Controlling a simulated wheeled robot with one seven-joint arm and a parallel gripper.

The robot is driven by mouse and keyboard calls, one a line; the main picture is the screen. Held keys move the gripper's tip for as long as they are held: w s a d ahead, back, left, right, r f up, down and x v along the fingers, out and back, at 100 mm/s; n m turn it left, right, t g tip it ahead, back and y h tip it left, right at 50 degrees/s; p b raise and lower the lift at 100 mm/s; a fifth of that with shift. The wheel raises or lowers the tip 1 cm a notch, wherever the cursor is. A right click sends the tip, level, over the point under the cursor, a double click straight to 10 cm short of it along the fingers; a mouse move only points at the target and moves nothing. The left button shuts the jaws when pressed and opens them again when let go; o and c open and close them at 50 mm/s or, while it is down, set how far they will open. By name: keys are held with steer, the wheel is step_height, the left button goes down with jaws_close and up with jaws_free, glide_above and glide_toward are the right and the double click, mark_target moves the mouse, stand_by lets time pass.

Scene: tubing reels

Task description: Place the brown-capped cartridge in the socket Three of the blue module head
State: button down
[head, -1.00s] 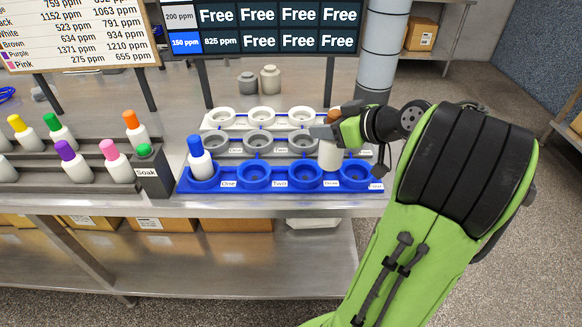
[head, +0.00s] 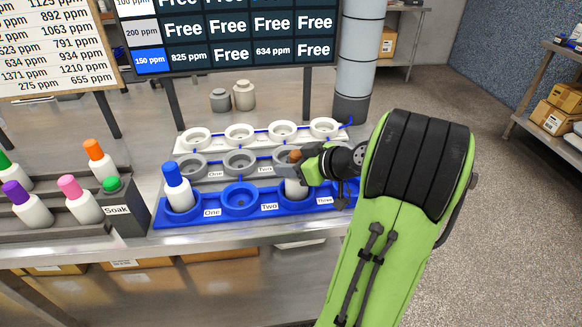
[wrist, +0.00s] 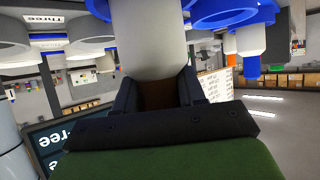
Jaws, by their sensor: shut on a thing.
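The brown-capped cartridge (head: 296,187) stands upright in the third socket from the left of the blue module head (head: 222,217), by the label Three. My gripper (head: 301,165) is shut on its brown cap from the right. The wrist view shows the brown cap (wrist: 158,95) between the fingers and the pale body running up to a blue ring. Socket One holds a blue-capped cartridge (head: 177,190). Socket Two (head: 240,197) is empty. My arm hides the right end of the blue head.
Grey and white module heads (head: 239,134) stand in rows behind. A rack with capped cartridges (head: 82,200) and a Soak post (head: 116,207) are at left. The board (head: 225,40) reads 634 ppm in the third cell of its 150 ppm row.

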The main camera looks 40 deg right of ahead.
steer(key=c, duration=0.7)
jaws_free()
steer(key=shift+o, duration=0.2)
steer(key=p+v, duration=0.2)
steer(key=v, duration=1)
